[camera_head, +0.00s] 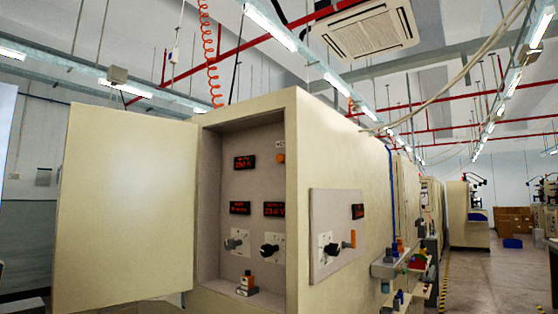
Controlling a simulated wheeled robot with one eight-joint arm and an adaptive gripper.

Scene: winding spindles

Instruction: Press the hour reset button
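A beige machine cabinet (345,150) stands in the middle with its door (125,200) swung open to the left. Its recessed grey panel (225,200) carries a display with red digits (245,162) at the top, and two more displays (240,208) (274,209) below. A small round orange button (281,158) sits right of the top display. Labels are too small to read, so I cannot tell whether it is the hour reset button. Two rotary knobs (234,243) (269,249) sit lower down. My gripper is not in view.
A side panel (325,215) has a small display, a black knob (331,249) and an orange part (352,239). An orange-and-white object (247,284) sits at the recess bottom. Shelves with colored items (400,263) jut out at right. An aisle (495,275) runs along the right.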

